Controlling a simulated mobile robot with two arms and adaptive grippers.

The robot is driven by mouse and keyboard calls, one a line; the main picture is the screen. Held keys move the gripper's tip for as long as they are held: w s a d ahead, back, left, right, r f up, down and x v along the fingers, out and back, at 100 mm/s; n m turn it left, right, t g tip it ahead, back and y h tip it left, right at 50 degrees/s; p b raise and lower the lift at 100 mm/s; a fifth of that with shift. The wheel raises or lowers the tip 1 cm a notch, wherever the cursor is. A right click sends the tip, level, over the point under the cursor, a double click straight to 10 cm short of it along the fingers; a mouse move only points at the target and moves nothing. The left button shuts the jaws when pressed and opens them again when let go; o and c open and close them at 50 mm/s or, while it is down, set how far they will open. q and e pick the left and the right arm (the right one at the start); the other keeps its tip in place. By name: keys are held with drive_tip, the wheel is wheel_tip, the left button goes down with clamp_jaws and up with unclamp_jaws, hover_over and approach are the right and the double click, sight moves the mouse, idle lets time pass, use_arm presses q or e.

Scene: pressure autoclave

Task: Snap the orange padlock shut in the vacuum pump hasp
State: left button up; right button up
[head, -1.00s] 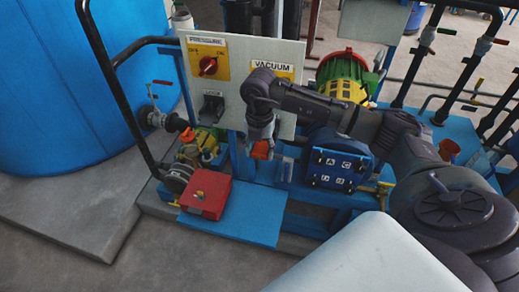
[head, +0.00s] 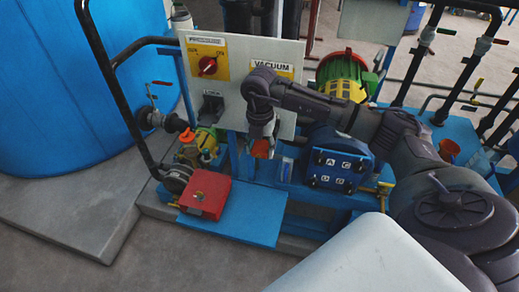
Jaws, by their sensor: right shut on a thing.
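The orange padlock (head: 261,150) shows below the control panel, under the vacuum label. My right gripper (head: 260,138) comes down over it from the right arm and is shut on it. The gripper covers the padlock's upper part, so its shackle is hidden. The vacuum pump hasp is hidden behind the gripper and wrist, and I cannot tell whether the shackle passes through it. The vacuum label (head: 271,70) is partly covered by my arm. My left gripper does not show.
A red box (head: 205,194) sits on the blue shelf (head: 237,215). A blue box (head: 337,160) with lettered faces stands right of the padlock. A black rail (head: 104,60) rises at left, beside a blue tank.

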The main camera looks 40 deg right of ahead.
drive_tip(key=shift+w+d, duration=0.3)
drive_tip(key=shift+w+d+r, duration=0.1)
drive_tip(key=shift+d+r, duration=0.05)
idle(0.5)
drive_tip(key=shift+s+a, duration=0.25)
drive_tip(key=shift+a, duration=0.05)
drive_tip(key=shift+s+a, duration=0.4)
